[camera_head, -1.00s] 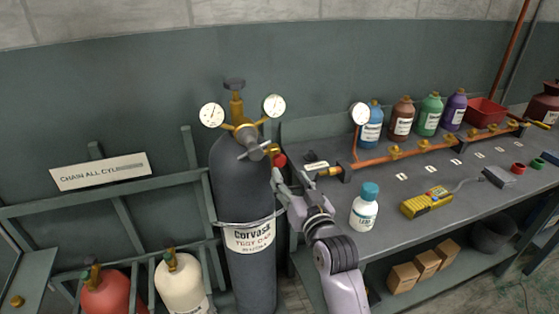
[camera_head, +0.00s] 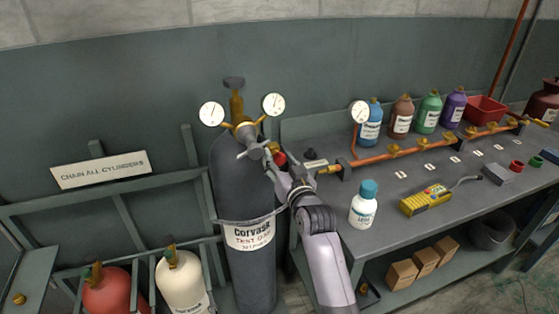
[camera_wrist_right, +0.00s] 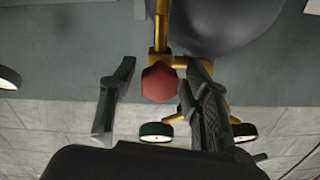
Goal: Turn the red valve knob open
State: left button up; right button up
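The red valve knob (camera_head: 280,159) sits at the right side of the dark grey cylinder's (camera_head: 240,190) top, just below the brass regulator fittings. In the right wrist view the red knob (camera_wrist_right: 160,82) lies between my right gripper's two fingers (camera_wrist_right: 157,88), with gaps on both sides. My right gripper (camera_head: 276,166) is open at the knob, coming from below and right; the head view partly hides its fingertips. A brass stem (camera_wrist_right: 160,30) shows beyond the knob in the wrist view. My left gripper is not in view.
Pressure gauges (camera_head: 211,114) (camera_head: 274,105) stand over the cylinder. The workbench (camera_head: 400,215) is close on the right, with a white bottle (camera_head: 362,208) and a copper manifold (camera_head: 400,150). A rack rail (camera_head: 110,197) is at the left.

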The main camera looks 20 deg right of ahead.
jog(key=c, duration=0.9)
jog(key=shift+c, duration=0.2)
